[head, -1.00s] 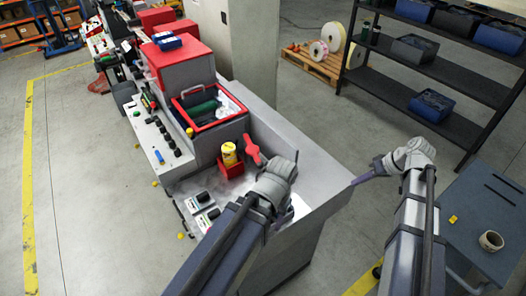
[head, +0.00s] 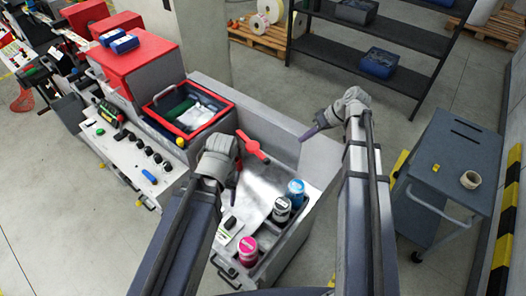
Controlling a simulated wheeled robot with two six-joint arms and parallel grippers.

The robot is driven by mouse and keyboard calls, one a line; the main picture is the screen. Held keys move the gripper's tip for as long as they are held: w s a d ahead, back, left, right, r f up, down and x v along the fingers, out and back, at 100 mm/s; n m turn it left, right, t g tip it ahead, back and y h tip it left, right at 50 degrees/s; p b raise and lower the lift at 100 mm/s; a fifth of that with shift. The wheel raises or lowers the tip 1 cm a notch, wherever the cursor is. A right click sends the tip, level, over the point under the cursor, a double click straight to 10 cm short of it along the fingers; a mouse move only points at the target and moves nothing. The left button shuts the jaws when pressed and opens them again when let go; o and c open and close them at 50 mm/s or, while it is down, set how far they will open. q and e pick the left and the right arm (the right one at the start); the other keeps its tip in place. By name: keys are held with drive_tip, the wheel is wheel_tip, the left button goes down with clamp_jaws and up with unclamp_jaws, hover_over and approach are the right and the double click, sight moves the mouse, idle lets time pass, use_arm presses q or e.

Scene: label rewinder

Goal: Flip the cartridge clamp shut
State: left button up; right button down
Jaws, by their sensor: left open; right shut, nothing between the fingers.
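The red lever of the cartridge clamp (head: 252,146) stands up off the machine's grey bed, just right of my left wrist in the head view. My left gripper (head: 236,178) is open and empty, close beside the lever; its fingers are partly hidden by my wrist, and I cannot tell whether they touch it. The red cartridge holder and yellow cartridge are hidden behind my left wrist and arm. My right gripper (head: 310,134) is shut and empty, apart from the lever, over the bed's right edge.
Blue (head: 296,192), black (head: 281,209) and magenta (head: 248,250) cartridges stand in a row along the bed's near right side. A red-rimmed bin (head: 232,104) is behind the clamp. A grey cart (head: 455,150) stands on the right, with floor between.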

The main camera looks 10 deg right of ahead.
drive_tip(key=shift+w+a, duration=0.1)
drive_tip(key=shift+a, duration=0.15)
drive_tip(key=shift+d+f, duration=0.1)
drive_tip(key=a+f+b, duration=0.9)
drive_tip(key=shift+w, duration=0.3)
idle(0.4)
